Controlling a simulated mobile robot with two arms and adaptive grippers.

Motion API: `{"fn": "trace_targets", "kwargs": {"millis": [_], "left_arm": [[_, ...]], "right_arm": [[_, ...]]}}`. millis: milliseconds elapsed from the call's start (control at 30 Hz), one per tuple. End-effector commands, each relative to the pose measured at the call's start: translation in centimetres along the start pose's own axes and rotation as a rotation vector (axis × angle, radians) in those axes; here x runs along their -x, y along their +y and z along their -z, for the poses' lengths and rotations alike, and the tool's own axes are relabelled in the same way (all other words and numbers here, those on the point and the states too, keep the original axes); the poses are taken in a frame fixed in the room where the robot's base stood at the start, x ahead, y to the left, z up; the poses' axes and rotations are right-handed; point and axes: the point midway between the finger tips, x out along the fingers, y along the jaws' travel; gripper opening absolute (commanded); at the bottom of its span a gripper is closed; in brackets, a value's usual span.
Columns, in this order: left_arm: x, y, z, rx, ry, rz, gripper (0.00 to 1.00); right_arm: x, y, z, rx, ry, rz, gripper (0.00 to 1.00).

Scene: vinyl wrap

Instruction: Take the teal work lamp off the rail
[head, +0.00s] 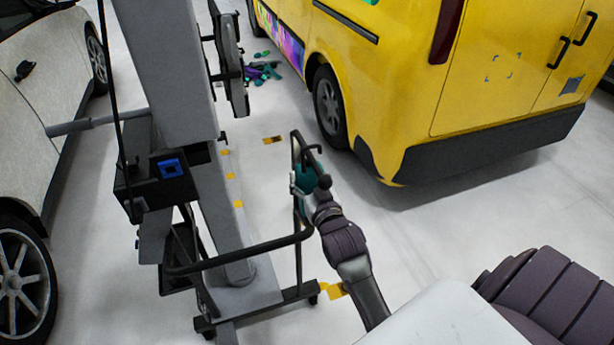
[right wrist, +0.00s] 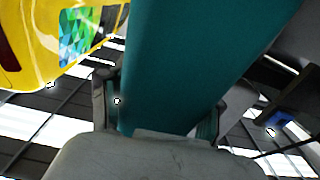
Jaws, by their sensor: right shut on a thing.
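The teal work lamp (head: 307,175) is in the middle of the head view, with a black frame and a hook at its top. My right gripper (head: 304,191) is shut on it, reaching in from the lower right. In the right wrist view the teal body (right wrist: 190,60) fills the middle, with a finger of my right gripper (right wrist: 158,115) on each side. The black rail (head: 235,256) curves out from the grey column just left of the lamp. I cannot tell whether the lamp touches the rail. My left gripper is not in view.
A grey column (head: 185,80) on a black wheeled base (head: 260,308) stands left of the lamp. A yellow van (head: 400,90) is behind on the right, and a white car (head: 40,110) is at the left. Purple and teal scraps (head: 262,71) lie near the van. Floor at right is clear.

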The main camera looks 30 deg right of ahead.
Motion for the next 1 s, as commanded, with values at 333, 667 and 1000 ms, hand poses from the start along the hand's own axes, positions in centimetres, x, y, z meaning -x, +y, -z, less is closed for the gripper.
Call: {"fn": "trace_targets", "kwargs": {"millis": [333,667,1000], "left_arm": [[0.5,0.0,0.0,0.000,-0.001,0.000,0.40],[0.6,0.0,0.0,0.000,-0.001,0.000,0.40],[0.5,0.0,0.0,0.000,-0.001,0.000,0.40]], "right_arm": [[0.0,-0.7,0.6,-0.004,0.003,0.000,0.11],[0.0,-3.0,0.7,-0.003,0.004,0.000,0.11],[0.0,-5.4,0.6,-0.002,0.003,0.000,0.11]]}}
